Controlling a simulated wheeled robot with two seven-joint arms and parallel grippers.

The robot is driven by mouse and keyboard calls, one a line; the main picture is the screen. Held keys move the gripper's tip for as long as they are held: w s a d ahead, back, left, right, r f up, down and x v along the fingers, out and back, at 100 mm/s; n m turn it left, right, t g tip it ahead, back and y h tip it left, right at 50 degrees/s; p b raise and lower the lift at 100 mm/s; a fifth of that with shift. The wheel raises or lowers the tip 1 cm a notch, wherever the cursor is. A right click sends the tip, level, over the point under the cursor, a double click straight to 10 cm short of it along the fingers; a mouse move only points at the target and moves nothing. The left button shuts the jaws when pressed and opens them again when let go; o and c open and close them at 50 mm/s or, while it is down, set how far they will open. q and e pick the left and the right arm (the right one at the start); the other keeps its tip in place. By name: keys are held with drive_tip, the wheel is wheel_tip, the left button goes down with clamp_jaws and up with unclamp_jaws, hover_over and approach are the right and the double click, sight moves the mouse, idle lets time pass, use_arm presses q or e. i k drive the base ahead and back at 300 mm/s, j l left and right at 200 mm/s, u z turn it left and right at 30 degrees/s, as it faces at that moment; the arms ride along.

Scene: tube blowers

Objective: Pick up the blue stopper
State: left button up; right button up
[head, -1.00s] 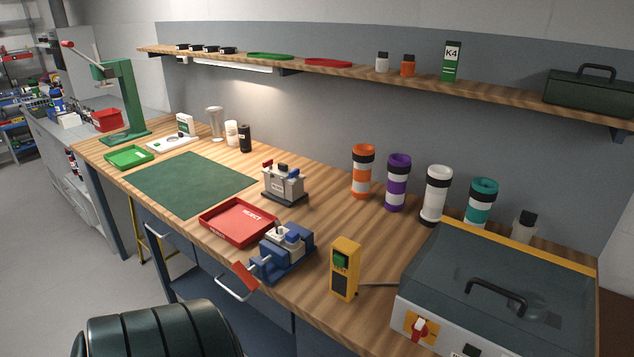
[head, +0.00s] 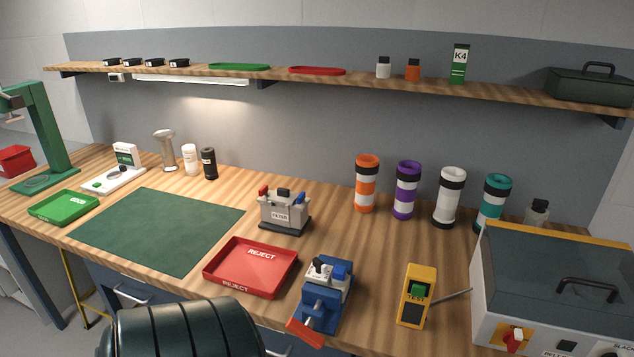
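A small blue piece (head: 300,198), which looks like the blue stopper, sits at the right end of the top of a grey block (head: 283,216) on the bench. A black piece (head: 283,194) stands in the middle of the same block and a red piece (head: 264,190) at its left end. The block is behind the red REJECT tray. Its label is too small to read surely. Neither of my grippers shows in the head view.
The red REJECT tray (head: 251,267) and a blue vise (head: 324,295) lie in front of the block. A yellow tester (head: 416,297) and a grey lidded machine (head: 550,285) stand to the right. Several banded tubes line the back. The green mat (head: 158,228) is clear.

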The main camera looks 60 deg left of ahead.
sight(339, 272)
drive_tip(key=k+j, duration=0.8)
drive_tip(key=j, duration=0.25)
drive_tip(key=k+j+z, duration=0.15)
drive_tip(key=k+j, duration=0.7)
drive_tip(key=j, duration=0.2)
